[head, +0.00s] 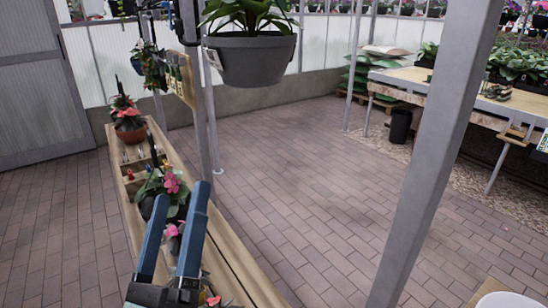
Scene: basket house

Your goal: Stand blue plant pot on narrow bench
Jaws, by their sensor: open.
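The narrow wooden bench (237,262) runs from the left middle down to the bottom centre. My gripper (182,194), with two long blue fingers, is open over its near part; nothing shows clasped between the fingers. A dark pot (147,208) with a pink-flowered plant (167,184) stands on the bench just beyond the fingertips, partly hidden by them. No clearly blue plant pot can be made out. More pink and red flowers show between and beside the fingers, their pots hidden. A terracotta pot (131,134) with a red-flowered plant stands at the far end.
A large grey pot (250,62) hangs above the bench's right side. Metal posts (433,150) rise beside the bench and at right. A potting table (420,76) with plants and a black bin (400,127) stand at back right. The brick floor (310,190) between is clear.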

